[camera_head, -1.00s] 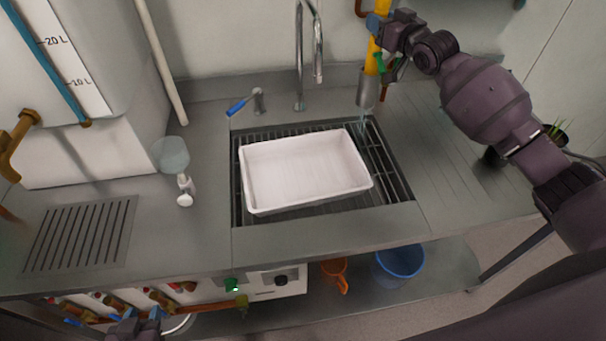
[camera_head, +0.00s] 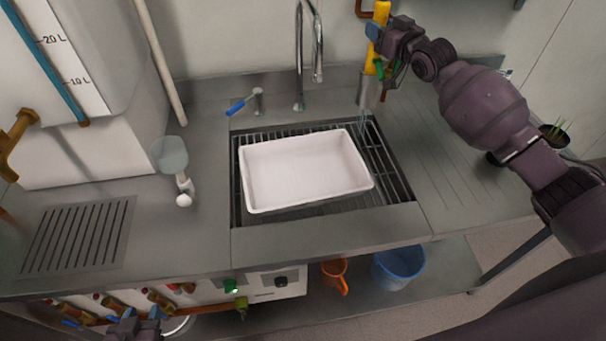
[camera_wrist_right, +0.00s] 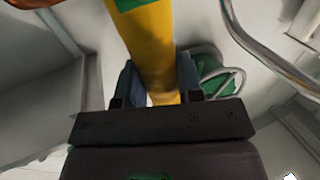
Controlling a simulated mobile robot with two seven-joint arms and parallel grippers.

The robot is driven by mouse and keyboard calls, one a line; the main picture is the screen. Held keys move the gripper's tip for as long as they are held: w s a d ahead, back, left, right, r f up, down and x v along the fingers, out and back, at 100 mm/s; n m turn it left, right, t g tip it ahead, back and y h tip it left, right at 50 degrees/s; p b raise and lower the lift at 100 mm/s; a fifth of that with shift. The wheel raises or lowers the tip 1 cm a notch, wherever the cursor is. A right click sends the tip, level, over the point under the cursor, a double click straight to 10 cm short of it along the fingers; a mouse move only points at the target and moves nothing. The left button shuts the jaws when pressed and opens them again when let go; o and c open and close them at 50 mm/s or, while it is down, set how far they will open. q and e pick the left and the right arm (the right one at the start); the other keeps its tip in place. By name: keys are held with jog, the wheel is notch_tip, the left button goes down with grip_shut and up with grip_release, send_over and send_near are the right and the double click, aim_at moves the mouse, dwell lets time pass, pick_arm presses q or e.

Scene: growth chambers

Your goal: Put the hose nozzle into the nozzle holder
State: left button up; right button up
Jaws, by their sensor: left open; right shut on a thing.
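The yellow hose nozzle (camera_head: 380,14) is upright with a slight tilt, behind the right side of the sink. My right gripper (camera_head: 377,46) is shut on it. The right wrist view shows the yellow shaft (camera_wrist_right: 150,35) between both blue fingers (camera_wrist_right: 157,82). A grey metal cylinder (camera_head: 364,92) shows just below the yellow part. I cannot tell whether it belongs to the nozzle or is the nozzle holder. Thin bluish streaks show under it. My left gripper (camera_head: 141,316) is open and empty, low at the front left.
A white tray (camera_head: 254,207) sits on the sink grate (camera_head: 391,175). A chrome faucet (camera_head: 317,50) and a blue-handled tap (camera_head: 243,103) stand behind it. A blue bucket (camera_head: 400,268) and an orange jug (camera_head: 335,272) are on the lower shelf. The right counter (camera_head: 440,165) is mostly clear.

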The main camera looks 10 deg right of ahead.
jog(key=o, duration=1)
jog(key=shift+o, duration=0.5)
jog(key=shift+s+d+f, duration=0.1)
jog(key=shift+s, duration=0.25)
jog(key=v, duration=1)
jog(key=shift+b, duration=0.45)
jog(key=shift+s, duration=0.1)
